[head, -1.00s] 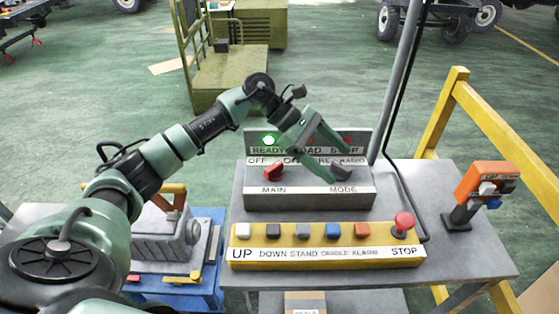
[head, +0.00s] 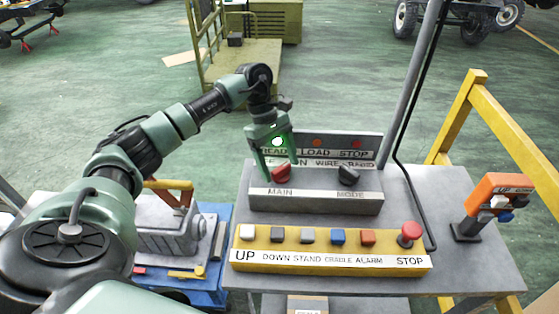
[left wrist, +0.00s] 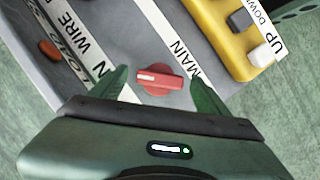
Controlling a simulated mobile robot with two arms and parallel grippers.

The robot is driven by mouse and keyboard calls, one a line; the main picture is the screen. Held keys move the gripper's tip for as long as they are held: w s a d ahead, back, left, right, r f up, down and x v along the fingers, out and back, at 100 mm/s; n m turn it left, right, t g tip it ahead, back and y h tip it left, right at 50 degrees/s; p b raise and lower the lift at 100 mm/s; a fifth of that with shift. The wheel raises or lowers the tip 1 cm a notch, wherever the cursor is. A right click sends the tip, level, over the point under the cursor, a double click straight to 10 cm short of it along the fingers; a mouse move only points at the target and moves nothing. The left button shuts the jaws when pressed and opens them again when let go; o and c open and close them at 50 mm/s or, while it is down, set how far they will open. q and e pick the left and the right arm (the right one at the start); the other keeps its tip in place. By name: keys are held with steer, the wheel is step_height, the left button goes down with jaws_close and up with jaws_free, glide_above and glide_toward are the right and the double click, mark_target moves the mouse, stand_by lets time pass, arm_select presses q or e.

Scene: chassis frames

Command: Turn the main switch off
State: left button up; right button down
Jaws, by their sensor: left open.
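The main switch is a red rotary knob (head: 281,174) above the MAIN label on the grey control box (head: 315,203). It also shows in the left wrist view (left wrist: 160,79), with a pale line on its grip. My left gripper (head: 279,160) is open, pointing down at the knob. In the left wrist view the knob lies between the two green fingers (left wrist: 160,88), with gaps on both sides; contact is not visible. The OFF/ON label behind the knob is partly hidden by the fingers. My right gripper is not in view.
A black MODE knob (head: 348,175) is right of the main switch. Behind, a green READY lamp (head: 277,142) is lit. In front is a yellow button panel (head: 330,262) with a red STOP button (head: 410,232). An orange pendant (head: 497,195) and a pole (head: 412,80) stand right.

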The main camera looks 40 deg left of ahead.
arm_select(q)
steer(key=shift+f, duration=0.1)
steer(key=c, duration=1.4)
